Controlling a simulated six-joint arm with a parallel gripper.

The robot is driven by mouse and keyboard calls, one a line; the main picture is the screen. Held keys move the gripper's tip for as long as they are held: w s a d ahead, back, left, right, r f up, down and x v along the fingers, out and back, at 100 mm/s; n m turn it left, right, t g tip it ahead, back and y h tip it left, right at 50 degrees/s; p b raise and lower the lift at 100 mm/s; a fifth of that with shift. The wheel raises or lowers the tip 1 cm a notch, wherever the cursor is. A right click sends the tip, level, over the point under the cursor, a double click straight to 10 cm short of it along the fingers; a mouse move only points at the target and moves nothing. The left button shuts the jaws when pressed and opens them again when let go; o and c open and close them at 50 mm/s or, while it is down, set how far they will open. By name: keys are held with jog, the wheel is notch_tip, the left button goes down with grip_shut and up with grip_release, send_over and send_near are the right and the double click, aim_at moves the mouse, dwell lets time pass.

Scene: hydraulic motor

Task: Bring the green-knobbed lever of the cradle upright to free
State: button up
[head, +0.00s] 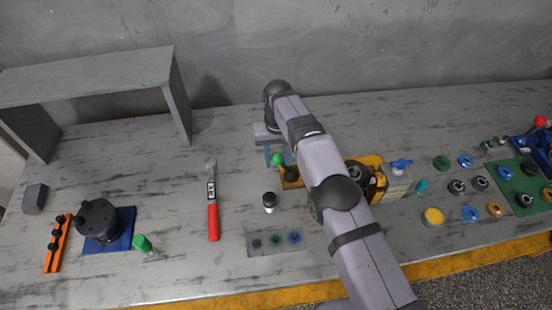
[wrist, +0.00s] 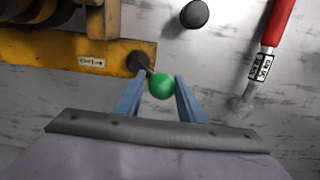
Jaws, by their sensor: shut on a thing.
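The green knob (wrist: 162,86) of the lever sits between the two fingertips of my gripper (wrist: 160,88) in the wrist view. My gripper is shut on it. The dark lever shaft (wrist: 143,65) runs from the knob to a pivot on the yellow cradle (wrist: 95,55), beside a small white label with an arrow. The lever looks tilted off the cradle's end. In the head view the green knob (head: 277,159) shows beside my blue fingers (head: 272,157), at the left end of the cradle (head: 291,176). My arm hides much of the cradle.
A red-handled torque wrench (head: 212,205) lies left of the cradle. A grey shelf (head: 90,78) stands back left. Several rings and parts lie to the right.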

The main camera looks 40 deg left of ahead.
aim_at(288, 169)
jog(key=shift+w+d, duration=0.2)
jog(key=shift+d, duration=0.15)
jog(key=shift+c, duration=0.2)
jog(key=shift+w+d+r, duration=0.1)
jog(key=shift+w+d, duration=0.2)
jog(key=shift+d, duration=0.05)
jog(key=shift+c, duration=0.3)
jog(key=shift+w+d, duration=0.1)
jog(key=shift+w, duration=0.05)
jog(key=shift+w+d+r, duration=0.15)
jog(key=shift+w+d+r+p, duration=0.1)
jog(key=shift+w+d+p, duration=0.2)
jog(key=shift+w+d, duration=0.1)
jog(key=shift+w+r, duration=0.1)
jog(key=shift+w, duration=0.05)
dwell(0.6)
jog(key=shift+w+d, duration=0.4)
jog(key=shift+d, duration=0.05)
dwell(0.5)
jog(key=o, duration=0.7)
jog(key=shift+w, duration=0.1)
